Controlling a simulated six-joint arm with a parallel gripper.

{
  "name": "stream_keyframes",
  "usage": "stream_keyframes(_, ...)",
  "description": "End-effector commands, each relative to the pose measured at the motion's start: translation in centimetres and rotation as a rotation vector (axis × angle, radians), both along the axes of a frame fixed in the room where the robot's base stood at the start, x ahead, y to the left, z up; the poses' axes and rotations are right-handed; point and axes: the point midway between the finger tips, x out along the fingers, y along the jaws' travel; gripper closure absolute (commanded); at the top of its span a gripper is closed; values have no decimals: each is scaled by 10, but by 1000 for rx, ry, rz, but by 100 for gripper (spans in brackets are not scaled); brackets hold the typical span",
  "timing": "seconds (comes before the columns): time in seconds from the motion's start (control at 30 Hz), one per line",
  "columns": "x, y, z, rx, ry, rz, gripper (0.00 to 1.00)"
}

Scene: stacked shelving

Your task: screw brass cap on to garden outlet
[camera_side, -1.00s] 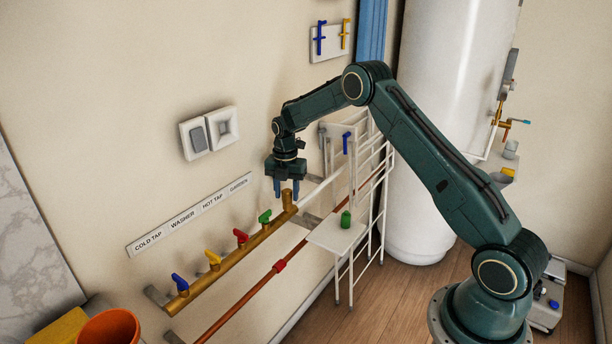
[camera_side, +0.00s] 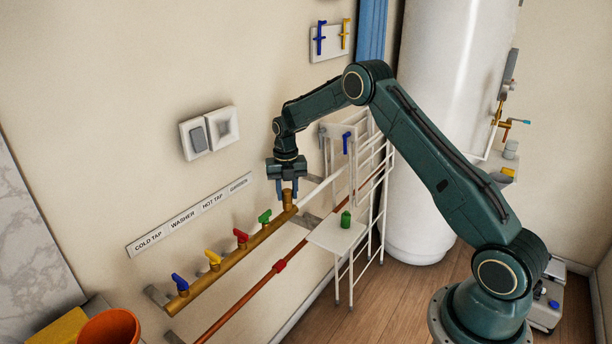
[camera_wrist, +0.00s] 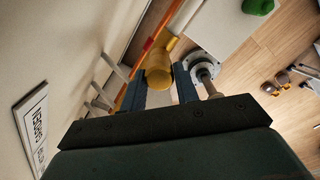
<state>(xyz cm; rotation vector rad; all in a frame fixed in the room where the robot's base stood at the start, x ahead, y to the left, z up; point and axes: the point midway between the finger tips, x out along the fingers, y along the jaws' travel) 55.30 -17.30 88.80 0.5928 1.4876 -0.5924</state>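The brass cap (camera_side: 287,194) stands upright at the right end of the brass manifold pipe (camera_side: 240,241), on the garden outlet under the GARDEN label (camera_side: 239,184). The seam between cap and outlet is too small to make out. My gripper (camera_side: 293,196) points down over it, with its two blue fingers apart, one on each side. In the wrist view the cap (camera_wrist: 159,76) shows between the open fingers of my gripper (camera_wrist: 160,86), with a gap visible beside it.
Coloured tap handles, including a green one (camera_side: 265,216), line the manifold. A white rack with a shelf (camera_side: 334,239) holding a green object (camera_side: 345,219) stands to the right. A red pipe (camera_side: 279,266) runs below. An orange bucket (camera_side: 110,328) is at lower left.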

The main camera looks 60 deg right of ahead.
Motion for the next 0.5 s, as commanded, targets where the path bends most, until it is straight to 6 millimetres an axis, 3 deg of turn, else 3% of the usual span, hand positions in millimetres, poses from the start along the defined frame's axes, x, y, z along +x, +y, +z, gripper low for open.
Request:
stream_keyframes(0.27,0,0,0,0,1,-19,90)
stream_keyframes(0.5,0,0,0,-1,2,-161,90)
